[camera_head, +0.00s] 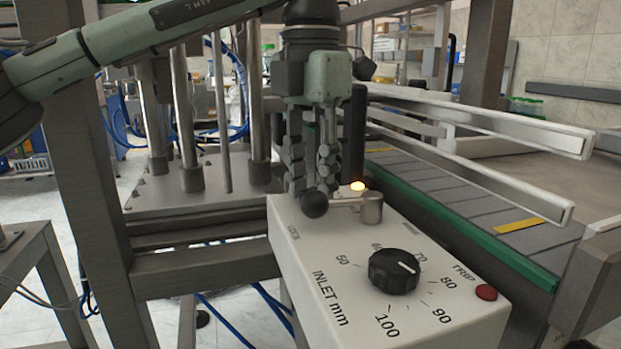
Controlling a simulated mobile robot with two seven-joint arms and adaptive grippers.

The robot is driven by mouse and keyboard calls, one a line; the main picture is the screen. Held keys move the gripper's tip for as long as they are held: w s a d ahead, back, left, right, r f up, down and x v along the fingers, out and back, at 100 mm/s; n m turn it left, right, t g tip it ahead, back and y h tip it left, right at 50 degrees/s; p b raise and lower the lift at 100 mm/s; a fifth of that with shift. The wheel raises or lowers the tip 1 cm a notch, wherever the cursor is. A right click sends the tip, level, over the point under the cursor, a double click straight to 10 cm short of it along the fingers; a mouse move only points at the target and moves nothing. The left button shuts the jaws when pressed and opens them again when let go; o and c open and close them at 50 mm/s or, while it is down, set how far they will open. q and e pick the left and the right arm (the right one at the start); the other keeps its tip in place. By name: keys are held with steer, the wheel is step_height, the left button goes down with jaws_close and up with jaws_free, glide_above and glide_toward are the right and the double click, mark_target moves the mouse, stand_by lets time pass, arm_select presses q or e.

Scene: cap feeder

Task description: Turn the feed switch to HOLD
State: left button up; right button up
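The control box (345,262) is white, in the lower middle. A lever with a black ball knob (315,205) lies across its top, pointing left from a metal pivot post (371,208). One label near the knob seems to read LOCK; another beyond the post is too small to read. I see no legible HOLD label. My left gripper (313,190) points down over the knob. Its fingers have a narrow gap, with their tips right behind or beside the knob; contact and grip cannot be made out. My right gripper is out of view.
A conveyor (440,205) with white rails (480,120) runs behind on the right. Metal posts and a frame (90,160) stand left.

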mark_target(311, 188)
arm_select(q)
steer(key=shift+n, duration=0.4)
steer(key=o, duration=1.1)
step_height(311, 188, up, 12)
stand_by(0.3)
